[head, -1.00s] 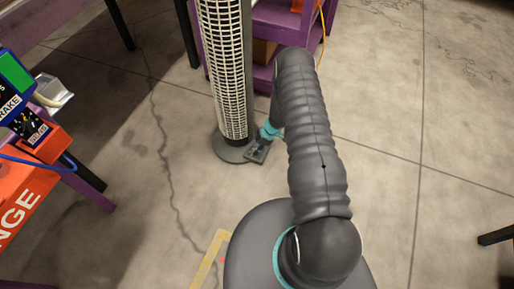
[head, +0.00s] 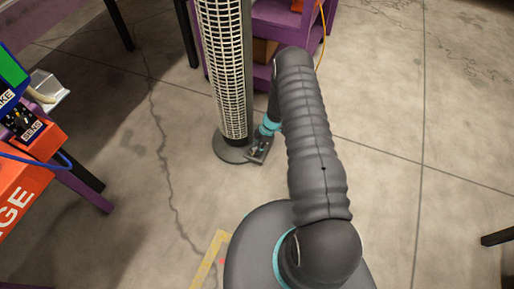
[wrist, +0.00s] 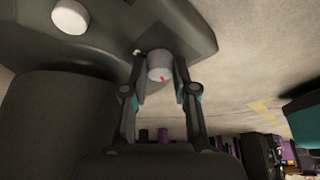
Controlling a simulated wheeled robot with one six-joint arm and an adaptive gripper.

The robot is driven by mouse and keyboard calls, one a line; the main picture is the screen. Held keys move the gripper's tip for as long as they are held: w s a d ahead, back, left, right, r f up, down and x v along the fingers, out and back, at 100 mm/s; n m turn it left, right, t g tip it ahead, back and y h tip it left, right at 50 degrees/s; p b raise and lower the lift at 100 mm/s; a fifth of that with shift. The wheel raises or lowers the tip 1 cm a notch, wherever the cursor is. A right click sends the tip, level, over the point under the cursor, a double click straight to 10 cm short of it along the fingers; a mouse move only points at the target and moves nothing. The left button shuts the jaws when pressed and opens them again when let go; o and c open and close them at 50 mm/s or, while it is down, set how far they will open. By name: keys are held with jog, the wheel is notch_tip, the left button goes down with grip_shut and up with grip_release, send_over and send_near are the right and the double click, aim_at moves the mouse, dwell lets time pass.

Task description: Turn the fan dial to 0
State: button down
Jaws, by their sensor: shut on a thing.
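The tower fan (head: 225,75) stands upright on its round grey base in the head view. A small dark control plate (head: 257,160) juts from the right side of that base. In the wrist view, the pale round dial (wrist: 158,62) with a short red mark near its lower edge sits on the dark panel (wrist: 200,35). My gripper (wrist: 160,77) has a finger on each side of this dial and is shut on it. A second white knob (wrist: 70,16) is at upper left, apart from the fingers. I cannot read any numbers beside the dial.
A purple shelf (head: 285,45) stands behind the fan. An orange machine (head: 35,165) is at the left edge of the head view. Yellow tape (head: 208,262) marks the floor near my base. The concrete floor at right is mostly clear.

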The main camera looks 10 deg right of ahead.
jog(key=c, duration=0.9)
grip_release()
jog(key=shift+c, duration=0.2)
jog(key=v, duration=1.2)
jog(key=shift+a, duration=0.1)
